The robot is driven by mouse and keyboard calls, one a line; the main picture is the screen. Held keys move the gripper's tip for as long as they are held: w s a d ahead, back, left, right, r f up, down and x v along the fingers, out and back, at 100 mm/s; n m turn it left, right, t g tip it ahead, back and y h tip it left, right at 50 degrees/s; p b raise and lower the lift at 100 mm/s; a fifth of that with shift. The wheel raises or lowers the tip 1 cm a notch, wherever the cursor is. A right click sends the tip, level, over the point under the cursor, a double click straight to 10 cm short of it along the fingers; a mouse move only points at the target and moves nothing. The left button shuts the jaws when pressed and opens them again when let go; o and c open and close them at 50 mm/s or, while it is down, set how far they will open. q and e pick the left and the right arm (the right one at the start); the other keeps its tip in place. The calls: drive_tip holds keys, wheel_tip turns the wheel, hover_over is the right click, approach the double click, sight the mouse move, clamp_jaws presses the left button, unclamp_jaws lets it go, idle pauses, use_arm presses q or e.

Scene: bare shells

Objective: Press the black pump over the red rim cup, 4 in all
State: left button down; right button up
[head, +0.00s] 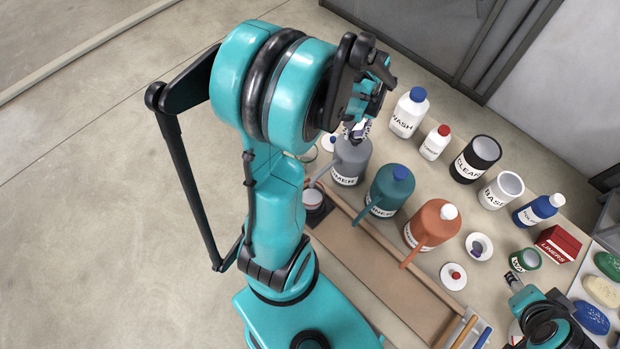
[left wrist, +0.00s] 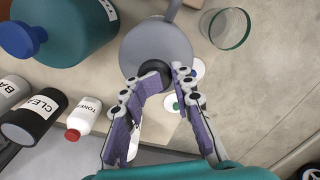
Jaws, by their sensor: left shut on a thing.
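The grey bottle (head: 350,162), with a label ending in "MER", stands at the left end of the bottle row. Its spout slants down-left toward a small round cup (head: 314,203), whose rim colour I cannot make out. In the left wrist view, the black pump (left wrist: 155,72) tops the grey bottle (left wrist: 150,42). My left gripper (head: 357,130) is over this bottle, and its fingers (left wrist: 165,78) are shut at the black pump. A clear cup (left wrist: 228,30) stands beside the bottle there. My right gripper (head: 513,280) is by a green tin (head: 525,260); its jaws are unclear.
A teal bottle (head: 390,190) with a blue top and an orange bottle (head: 432,225) with a white top stand alongside. Behind are a wash bottle (head: 408,112), a black can (head: 475,160) and a white can (head: 501,190). A wooden-edged tray (head: 385,275) lies in front.

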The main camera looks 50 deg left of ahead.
use_arm(q)
drive_tip(key=shift+w+d+r+p, duration=0.1)
drive_tip(key=shift+d+r+p, duration=0.1)
drive_tip(key=shift+r, duration=0.2)
drive_tip(key=shift+w+d+r+p, duration=0.1)
drive_tip(key=shift+d+r+p, duration=0.1)
drive_tip(key=shift+r, duration=0.2)
drive_tip(key=shift+d+r+p, duration=0.15)
drive_tip(key=shift+r+p, duration=0.5)
drive_tip(key=shift+r, duration=0.25)
drive_tip(key=shift+w+r, duration=0.1)
drive_tip(key=shift+r, duration=0.1)
drive_tip(key=shift+a, duration=0.25)
wheel_tip(320, 180, up, 6)
drive_tip(key=p, duration=0.4)
drive_tip(key=shift+p, duration=0.4)
